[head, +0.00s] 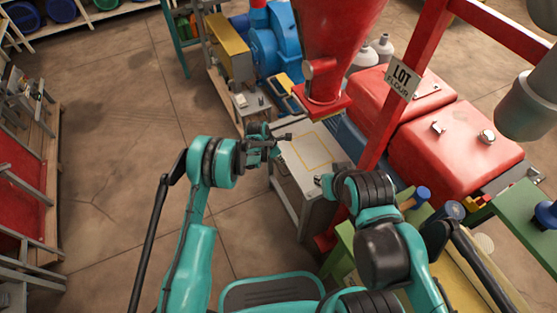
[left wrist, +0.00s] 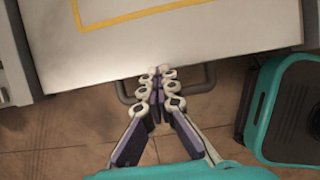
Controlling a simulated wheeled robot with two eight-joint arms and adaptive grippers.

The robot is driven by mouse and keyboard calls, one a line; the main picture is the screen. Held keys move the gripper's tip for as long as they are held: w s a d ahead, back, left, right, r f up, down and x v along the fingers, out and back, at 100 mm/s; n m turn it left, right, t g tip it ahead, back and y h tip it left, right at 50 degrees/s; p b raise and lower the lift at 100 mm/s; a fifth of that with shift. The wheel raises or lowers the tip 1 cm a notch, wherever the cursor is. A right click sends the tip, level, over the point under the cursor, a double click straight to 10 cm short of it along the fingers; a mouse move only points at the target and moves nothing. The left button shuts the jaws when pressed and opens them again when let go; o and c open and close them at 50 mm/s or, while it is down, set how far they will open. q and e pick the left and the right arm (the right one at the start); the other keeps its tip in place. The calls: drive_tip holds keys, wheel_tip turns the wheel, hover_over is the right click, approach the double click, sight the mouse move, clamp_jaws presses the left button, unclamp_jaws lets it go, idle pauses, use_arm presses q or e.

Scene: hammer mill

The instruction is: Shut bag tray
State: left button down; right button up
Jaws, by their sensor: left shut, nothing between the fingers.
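The bag tray (head: 316,165) is a pale flat top with a yellow outline, on a grey stand below the red hopper. In the left wrist view the tray (left wrist: 200,28) fills the top, and a dark U-shaped handle (left wrist: 211,80) sticks out from its front edge. My left gripper (head: 286,137) is at the tray's left side in the head view. In the left wrist view the left gripper (left wrist: 157,72) is shut and empty, its fingertips at the front edge and covering the handle's middle. Contact cannot be told. My right gripper (head: 319,181) is small, near the tray's front right corner.
A red hopper (head: 330,45) hangs over the tray's back. A red frame post (head: 398,105) and red mill housings (head: 455,145) stand to the right. A green-framed table (head: 520,165) is at far right. The floor (head: 110,120) to the left is clear.

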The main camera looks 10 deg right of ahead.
idle(0.3)
use_arm(q)
drive_tip(key=v, duration=1.2)
drive_tip(key=shift+s, duration=0.1)
